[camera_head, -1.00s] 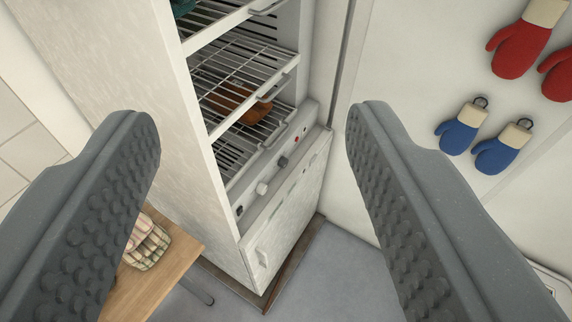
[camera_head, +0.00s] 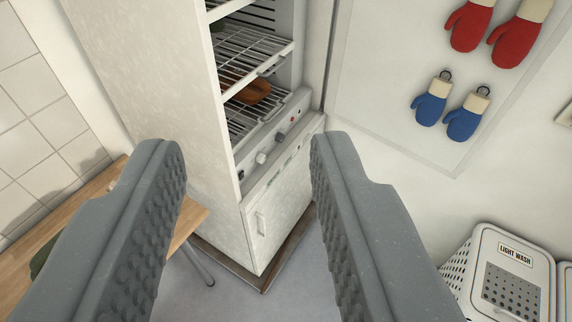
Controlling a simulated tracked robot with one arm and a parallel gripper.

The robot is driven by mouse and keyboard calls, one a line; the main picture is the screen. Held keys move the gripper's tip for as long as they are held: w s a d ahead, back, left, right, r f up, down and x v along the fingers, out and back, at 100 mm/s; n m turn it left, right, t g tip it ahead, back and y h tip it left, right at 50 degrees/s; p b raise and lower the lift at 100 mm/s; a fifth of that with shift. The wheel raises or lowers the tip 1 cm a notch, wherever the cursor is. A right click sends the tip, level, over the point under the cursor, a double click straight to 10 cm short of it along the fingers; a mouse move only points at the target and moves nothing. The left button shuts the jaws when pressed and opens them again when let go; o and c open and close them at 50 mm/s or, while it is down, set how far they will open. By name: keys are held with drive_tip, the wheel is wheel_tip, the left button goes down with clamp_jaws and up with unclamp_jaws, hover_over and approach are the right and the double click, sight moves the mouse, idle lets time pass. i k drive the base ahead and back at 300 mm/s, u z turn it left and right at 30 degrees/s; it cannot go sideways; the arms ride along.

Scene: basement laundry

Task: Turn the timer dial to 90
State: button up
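A tall pale drying cabinet (camera_head: 165,95) stands ahead, with wire racks (camera_head: 250,50) in its open upper part. A sloped control panel (camera_head: 275,135) runs below the racks. It carries a light knob (camera_head: 261,158), a dark knob (camera_head: 281,137), a dark control at its near end (camera_head: 241,174) and a small red spot. Which one is the timer dial, and any numbers, are too small to tell. My gripper (camera_head: 248,150) is open and empty, its two grey ridged fingers wide apart. The panel lies beyond the fingers, seen between them, and nothing touches it.
A brown item (camera_head: 254,91) lies on a rack. Below the panel is a closed door with a handle (camera_head: 260,224). A wooden table (camera_head: 190,220) is at left. Red mitts (camera_head: 468,25) and blue mitts (camera_head: 430,108) hang at right. A "LIGHT WASH" hamper (camera_head: 500,270) stands lower right; grey floor lies between.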

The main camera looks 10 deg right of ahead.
sight(280, 138)
drive_tip(key=k, duration=0.55)
drive_tip(key=z, duration=0.85)
drive_tip(key=i, duration=2.35)
drive_tip(key=u, duration=0.9)
